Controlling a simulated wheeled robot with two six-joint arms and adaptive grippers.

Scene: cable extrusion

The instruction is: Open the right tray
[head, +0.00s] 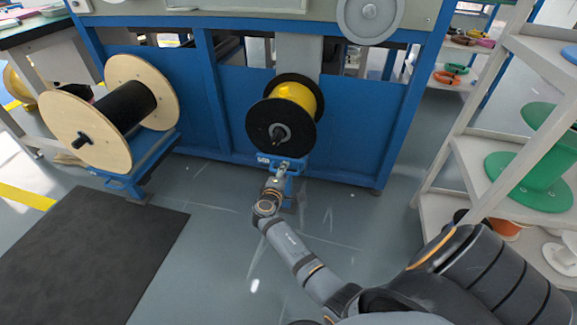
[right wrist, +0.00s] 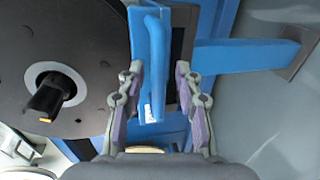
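The right tray (head: 291,161) is a blue metal holder low at the front of the blue machine, under a black-flanged spool (head: 268,126) of yellow cable. My right gripper (head: 283,170) is at the tray's front. In the right wrist view, the tray's blue handle (right wrist: 165,50) stands between the two fingers of my right gripper (right wrist: 159,72). The fingers are spread, with a gap on each side of the handle. The spool's black flange (right wrist: 75,50) is left of the fingers. My left gripper is not in view.
A wooden spool (head: 85,130) of black cable sits on the left blue tray (head: 150,160). A white shelf (head: 470,165) with a green spool (head: 530,165) stands on the right. A dark mat (head: 95,255) lies at lower left. The floor before the right tray is clear except for my arm.

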